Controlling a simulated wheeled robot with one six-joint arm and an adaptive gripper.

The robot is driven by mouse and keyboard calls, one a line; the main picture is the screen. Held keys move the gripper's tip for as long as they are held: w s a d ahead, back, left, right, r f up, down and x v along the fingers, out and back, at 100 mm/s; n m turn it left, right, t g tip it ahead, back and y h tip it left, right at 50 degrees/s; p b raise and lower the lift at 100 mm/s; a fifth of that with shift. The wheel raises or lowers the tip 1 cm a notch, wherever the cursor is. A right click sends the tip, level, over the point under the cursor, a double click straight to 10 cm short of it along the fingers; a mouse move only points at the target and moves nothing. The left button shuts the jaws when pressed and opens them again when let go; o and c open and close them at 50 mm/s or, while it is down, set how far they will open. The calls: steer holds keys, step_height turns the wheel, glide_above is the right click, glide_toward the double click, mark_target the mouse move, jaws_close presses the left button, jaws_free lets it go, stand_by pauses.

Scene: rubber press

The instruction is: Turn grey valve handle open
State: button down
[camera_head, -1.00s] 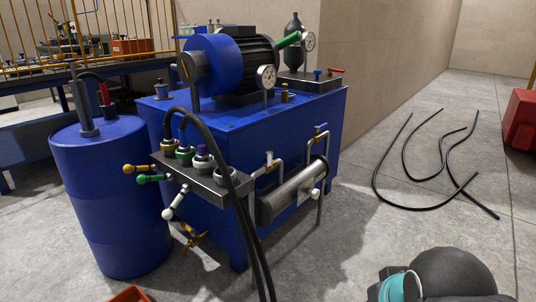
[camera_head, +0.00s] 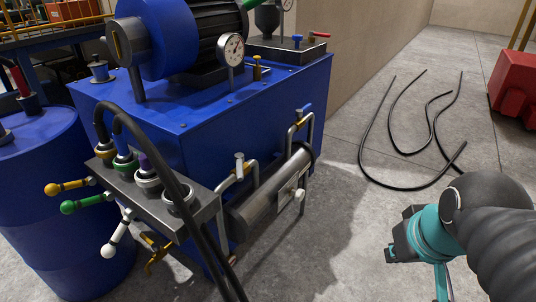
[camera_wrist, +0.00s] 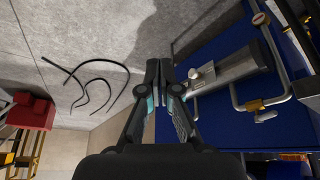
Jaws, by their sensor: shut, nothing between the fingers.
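A small grey valve handle (camera_head: 239,163) stands upright on a brass-bodied valve in a grey pipe, at the front of the blue hydraulic unit (camera_head: 265,105). In the wrist view the grey handle (camera_wrist: 264,115) shows at the right, next to its brass valve body. My gripper (camera_wrist: 159,68) is shut and empty in the middle of the wrist view. It is apart from the handle. In the head view my gripper (camera_head: 393,250) is at the lower right, over the floor and well to the right of the valve; its fingertips are hard to make out.
A grey cylinder (camera_head: 265,200) sits beside the valve, and a blue-handled valve (camera_head: 304,112) is further right. Black hoses (camera_head: 190,205) hang in front of the lever block (camera_head: 165,190). Loose hoses (camera_head: 364,150) lie on the floor. Floor between unit and gripper is clear.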

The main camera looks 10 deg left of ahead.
mark_target(240, 167)
steer(key=w+a+r+n+g+y+p, duration=0.2)
steer(key=w+a+r+n+g+p, duration=0.15)
steer(key=w+a+n, duration=0.7)
steer(key=w+a+r+n+g+y+p, duration=0.25)
steer(key=w+a+r+n+p, duration=0.2)
steer(key=w+a+n, duration=0.55)
steer(key=s+a+f+m, duration=0.1)
steer(key=a+f, duration=0.7)
steer(key=a, duration=0.1)
steer(key=shift+s+a+g+b, duration=0.2)
steer(key=shift+s+g+b, duration=0.15)
steer(key=shift+b, duration=0.1)
steer(key=shift+f+m, duration=0.15)
steer(key=shift+m, duration=0.1)
